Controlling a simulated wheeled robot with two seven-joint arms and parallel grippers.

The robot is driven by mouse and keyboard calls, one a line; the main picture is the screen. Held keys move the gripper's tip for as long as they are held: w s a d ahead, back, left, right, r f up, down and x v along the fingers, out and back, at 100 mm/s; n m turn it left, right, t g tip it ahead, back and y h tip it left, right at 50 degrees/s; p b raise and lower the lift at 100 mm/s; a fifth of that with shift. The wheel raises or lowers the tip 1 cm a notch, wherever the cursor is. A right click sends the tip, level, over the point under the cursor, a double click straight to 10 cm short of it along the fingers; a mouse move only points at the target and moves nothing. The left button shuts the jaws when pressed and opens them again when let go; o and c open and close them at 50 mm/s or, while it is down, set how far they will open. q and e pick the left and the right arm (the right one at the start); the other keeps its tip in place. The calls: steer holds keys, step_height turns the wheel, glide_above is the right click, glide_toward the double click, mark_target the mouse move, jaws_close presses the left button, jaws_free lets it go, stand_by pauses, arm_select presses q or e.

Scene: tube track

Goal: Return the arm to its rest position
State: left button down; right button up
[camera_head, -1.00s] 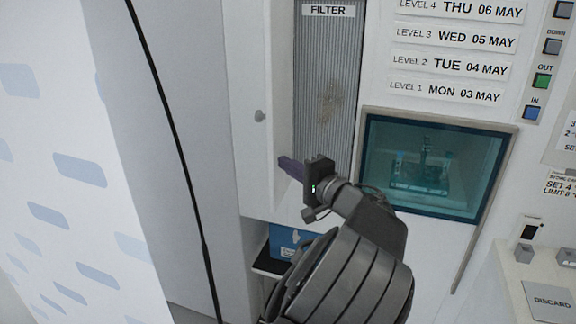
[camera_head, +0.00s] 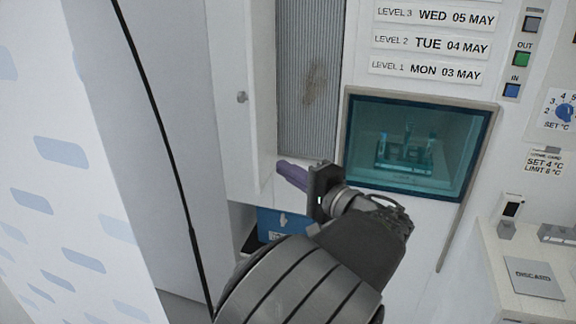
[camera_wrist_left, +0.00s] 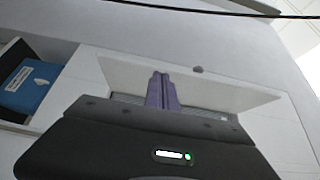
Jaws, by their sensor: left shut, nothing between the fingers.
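My left gripper (camera_head: 282,168) has purple fingers and is in front of the cabinet, just below the grey filter panel (camera_head: 308,80). Its fingers are shut together with nothing between them, pointing up and left. In the left wrist view the purple fingers (camera_wrist_left: 161,88) also show closed, close to the edge of the open white door (camera_wrist_left: 225,83). The dark arm comes up from the bottom of the head view and covers part of the cabinet front. My right gripper is not in view.
The white door (camera_head: 247,100) stands open left of the filter. A glass window (camera_head: 465,165) with a rack (camera_head: 405,150) behind it is to the right. A blue box (camera_head: 285,222) sits in a niche below. A black cable (camera_head: 160,125) hangs at left. A counter (camera_head: 490,250) is at lower right.

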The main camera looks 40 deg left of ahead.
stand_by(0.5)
arm_select(q)
steer(key=s+d+f+m+g+h, duration=0.1)
steer(key=s+d+f+h, duration=0.15)
steer(key=f, duration=0.95)
steer(key=s+d+f+m+g+h, duration=0.15)
steer(key=f+h, duration=0.25)
steer(key=f, duration=0.8)
steer(key=s+d+f+m+g+h, duration=0.1)
steer(key=s+f+h, duration=0.2)
steer(key=f, duration=0.9)
steer(key=s+d+f+g+h, duration=0.2)
steer(key=s+d+f+h, duration=0.2)
steer(key=s+d+f, duration=0.45)
steer(key=s+d+f+n+t+h, duration=0.1)
steer(key=d+f+n+h, duration=0.3)
steer(key=d, duration=0.4)
steer(key=s+d+f+n+t+h, duration=0.1)
steer(key=s+d+f+n+h, duration=0.2)
steer(key=d, duration=0.6)
steer(key=shift+s+d+f+n+h, duration=0.15)
steer(key=shift+s+f+n+h, duration=0.2)
steer(key=shift+s+f+h, duration=0.4)
